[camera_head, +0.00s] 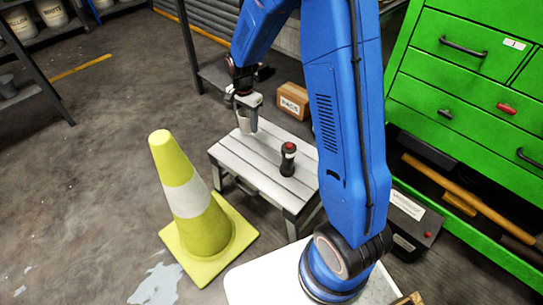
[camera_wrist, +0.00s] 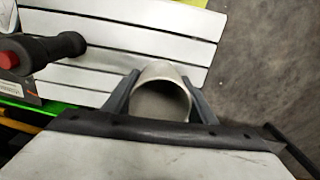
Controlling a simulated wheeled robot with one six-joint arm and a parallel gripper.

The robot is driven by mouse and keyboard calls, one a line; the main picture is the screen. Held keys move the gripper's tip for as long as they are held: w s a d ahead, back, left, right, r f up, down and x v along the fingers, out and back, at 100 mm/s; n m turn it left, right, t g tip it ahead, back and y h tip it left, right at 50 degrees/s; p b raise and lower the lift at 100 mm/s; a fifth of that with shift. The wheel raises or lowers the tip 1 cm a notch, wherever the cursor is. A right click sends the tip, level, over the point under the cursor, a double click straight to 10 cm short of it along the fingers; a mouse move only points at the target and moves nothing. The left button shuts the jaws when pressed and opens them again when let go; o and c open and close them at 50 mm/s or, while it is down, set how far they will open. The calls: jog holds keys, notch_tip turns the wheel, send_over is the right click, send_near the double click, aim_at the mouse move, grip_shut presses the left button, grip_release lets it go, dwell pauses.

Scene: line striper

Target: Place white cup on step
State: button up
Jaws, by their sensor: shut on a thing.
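The white cup (camera_head: 244,122) is in my gripper (camera_head: 248,104), at the far left corner of the slatted step (camera_head: 228,160). In the wrist view the cup (camera_wrist: 160,98) sits between the two grey fingers of my gripper (camera_wrist: 162,100), which touch its sides. Its open mouth faces the camera. The step (camera_wrist: 130,35) shows behind the cup, near its edge. I cannot tell whether the cup's base touches the step.
A black object with a red top (camera_head: 288,157) stands on the step. A yellow-green cone (camera_head: 177,190) stands left of the step. A cardboard box (camera_head: 293,101) lies behind it. Green drawers (camera_head: 470,90) stand at the right. The floor at the left is open.

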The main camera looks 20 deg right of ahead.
jog(key=shift+s+a+f, duration=0.1)
jog(key=shift+s+f, duration=0.05)
jog(key=shift+s, duration=0.3)
jog(key=shift+m, duration=0.3)
jog(key=shift+s+f, duration=0.1)
jog(key=shift+f, duration=4.85)
jog(key=shift+f, duration=0.15)
jog(key=o, duration=1)
jog(key=shift+o, duration=0.2)
